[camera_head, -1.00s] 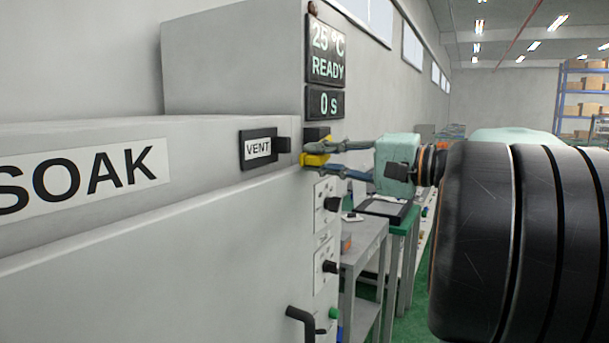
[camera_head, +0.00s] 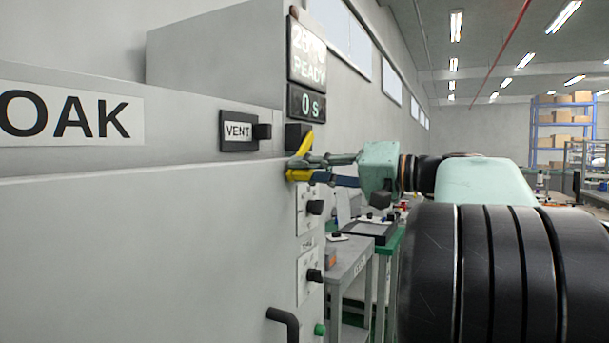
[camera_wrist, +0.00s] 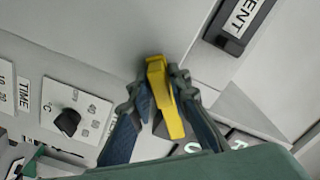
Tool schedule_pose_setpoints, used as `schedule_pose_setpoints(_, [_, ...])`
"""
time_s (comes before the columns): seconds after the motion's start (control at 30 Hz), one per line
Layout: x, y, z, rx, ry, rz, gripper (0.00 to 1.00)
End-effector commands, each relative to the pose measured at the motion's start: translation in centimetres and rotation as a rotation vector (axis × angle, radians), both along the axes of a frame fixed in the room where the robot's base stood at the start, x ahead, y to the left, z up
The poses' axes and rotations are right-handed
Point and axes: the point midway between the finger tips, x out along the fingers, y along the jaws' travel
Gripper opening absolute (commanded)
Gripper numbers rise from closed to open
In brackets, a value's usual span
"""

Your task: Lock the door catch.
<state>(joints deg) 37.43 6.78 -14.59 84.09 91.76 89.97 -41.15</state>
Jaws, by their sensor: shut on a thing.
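The door catch is a yellow lever (camera_head: 305,144) by the edge of the grey oven door (camera_head: 150,250), next to a black block below the display. In the head view it slants, its upper part rising up and right. My gripper (camera_head: 306,169) comes in from the right, with its fingertips at the lever's lower part. In the wrist view the yellow lever (camera_wrist: 170,108) runs between the two fingers of my gripper (camera_wrist: 160,85), which is shut on it. The fingers hide part of the lever.
A black VENT switch (camera_head: 240,131) sits left of the catch. Knobs (camera_head: 314,207) on the side panel and a black door handle (camera_head: 285,325) lie below. Grey and green tables (camera_head: 350,262) stand beyond. The display (camera_head: 307,103) is above.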

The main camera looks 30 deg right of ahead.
Motion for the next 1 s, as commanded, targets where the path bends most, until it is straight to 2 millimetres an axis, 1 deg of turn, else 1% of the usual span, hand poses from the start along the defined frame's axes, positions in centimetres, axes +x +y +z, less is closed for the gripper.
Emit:
schedule_pose_setpoints(0.37, [0.0, -0.1, -0.1, -0.008, -0.003, -0.003, 0.00])
schedule_pose_setpoints(0.4, [0.0, -0.1, -0.1, -0.008, -0.003, -0.003, 0.19])
schedule_pose_setpoints(0.5, [0.0, -0.1, -0.1, -0.008, -0.003, -0.003, 0.30])
schedule_pose_setpoints(0.83, [-0.2, -0.3, -0.1, -0.007, -0.003, -0.003, 0.30])
schedule_pose_setpoints(0.93, [-0.9, -0.9, -0.1, -0.006, -0.003, -0.005, 0.30])
schedule_pose_setpoints(1.0, [-1.8, -1.6, -0.1, -0.007, -0.003, -0.006, 0.30])
